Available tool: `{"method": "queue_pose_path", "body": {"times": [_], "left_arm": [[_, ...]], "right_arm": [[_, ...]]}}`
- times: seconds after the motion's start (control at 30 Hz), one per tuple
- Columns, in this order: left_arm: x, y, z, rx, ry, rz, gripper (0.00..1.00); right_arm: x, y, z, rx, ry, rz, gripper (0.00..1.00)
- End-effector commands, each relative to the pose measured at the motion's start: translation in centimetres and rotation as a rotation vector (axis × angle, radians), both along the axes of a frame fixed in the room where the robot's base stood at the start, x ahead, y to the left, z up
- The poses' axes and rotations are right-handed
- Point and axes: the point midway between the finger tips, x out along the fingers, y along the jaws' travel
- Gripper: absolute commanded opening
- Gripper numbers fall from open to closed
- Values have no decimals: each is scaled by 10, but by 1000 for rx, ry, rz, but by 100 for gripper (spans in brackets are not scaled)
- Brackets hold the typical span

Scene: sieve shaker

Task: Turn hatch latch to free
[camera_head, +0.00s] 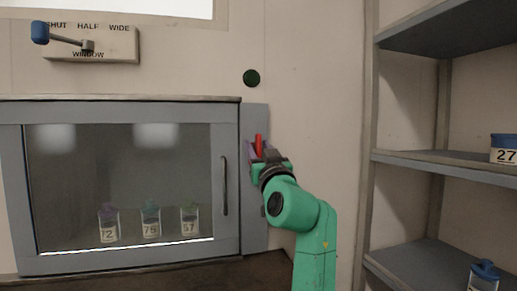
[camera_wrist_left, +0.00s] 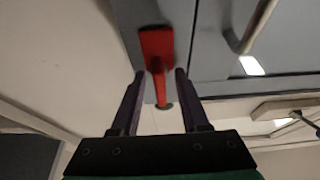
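The red hatch latch (camera_head: 259,142) is on the grey strip right of the glazed hatch (camera_head: 230,125); its bar looks near upright in the head view. My left gripper (camera_head: 260,152) is in front of it, with purple fingers spread to either side. In the left wrist view the latch (camera_wrist_left: 157,44) lies between the fingers of the left gripper (camera_wrist_left: 159,73), with a gap visible on each side. The left gripper is open and has no visible grip on the latch. The hatch looks closed, with a dark vertical handle (camera_head: 224,185). My right gripper is out of view.
Jars 72 (camera_head: 108,225), 75 (camera_head: 151,220) and 57 (camera_head: 189,221) stand behind the hatch glass. A blue-knobbed window lever (camera_head: 62,40) is at upper left. A dark green button (camera_head: 251,78) is above the latch. Grey shelves (camera_head: 430,157) with jars stand at right.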

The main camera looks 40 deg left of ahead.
Motion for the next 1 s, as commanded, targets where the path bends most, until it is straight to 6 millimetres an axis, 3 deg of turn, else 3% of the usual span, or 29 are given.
{"method": "queue_pose_path", "body": {"times": [0.23,0.43,0.53,0.7,1.0], "left_arm": [[-4,-8,-5,2,1,-1,45],[-26,-39,-24,0,-1,-4,45],[-40,-59,-35,-2,-1,-4,45],[-58,-85,-46,-1,1,-1,45],[-63,-92,-46,0,0,0,45]], "right_arm": [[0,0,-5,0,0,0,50],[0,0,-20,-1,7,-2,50],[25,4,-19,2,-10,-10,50],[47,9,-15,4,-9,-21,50],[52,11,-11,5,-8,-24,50]]}}
